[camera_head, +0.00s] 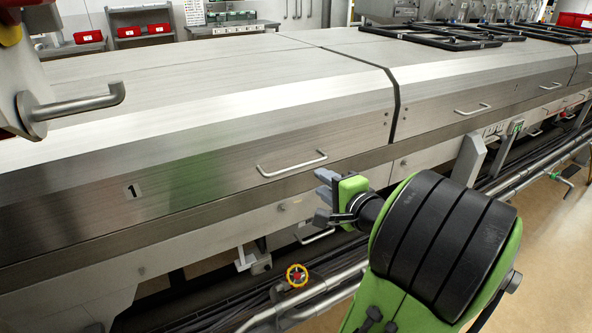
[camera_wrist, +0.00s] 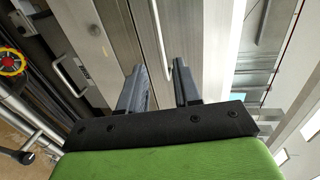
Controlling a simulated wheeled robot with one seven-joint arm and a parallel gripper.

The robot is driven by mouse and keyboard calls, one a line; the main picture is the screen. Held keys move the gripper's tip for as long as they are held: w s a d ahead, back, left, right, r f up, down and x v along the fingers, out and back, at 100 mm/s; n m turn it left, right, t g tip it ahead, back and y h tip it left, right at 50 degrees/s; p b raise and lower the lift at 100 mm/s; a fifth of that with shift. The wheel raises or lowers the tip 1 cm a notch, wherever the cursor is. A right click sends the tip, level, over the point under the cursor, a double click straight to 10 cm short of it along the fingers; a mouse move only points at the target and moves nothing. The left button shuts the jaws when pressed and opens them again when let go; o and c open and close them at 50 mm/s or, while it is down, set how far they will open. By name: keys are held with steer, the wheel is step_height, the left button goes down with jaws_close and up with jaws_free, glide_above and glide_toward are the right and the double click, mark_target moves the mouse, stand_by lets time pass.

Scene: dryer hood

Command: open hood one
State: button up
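Hood one (camera_head: 205,170) is the long steel cover marked with a "1" label on its front face. It lies down along the machine. Its U-shaped bar handle (camera_head: 292,165) sits near the right end of that face. My gripper (camera_head: 320,198) is just below and right of the handle, and I see no grip on it. In the wrist view my gripper (camera_wrist: 158,88) has its two grey fingers apart, facing the steel front. The wrist view is turned sideways, and I cannot surely tell which pale bar there is the handle.
A dark gap separates hood one from the neighbouring hood (camera_head: 490,80), which has its own handle. Below are a lower handle (camera_head: 317,236), a yellow-red wheel (camera_head: 297,275) and a pipe rail. Black frames (camera_head: 430,36) lie on the neighbouring hood. Free floor (camera_head: 553,210) shows at right.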

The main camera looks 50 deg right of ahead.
mark_target(300, 168)
steer(key=x, duration=1.2)
steer(key=shift+b, duration=0.3)
steer(key=shift+c, duration=0.2)
jaws_close()
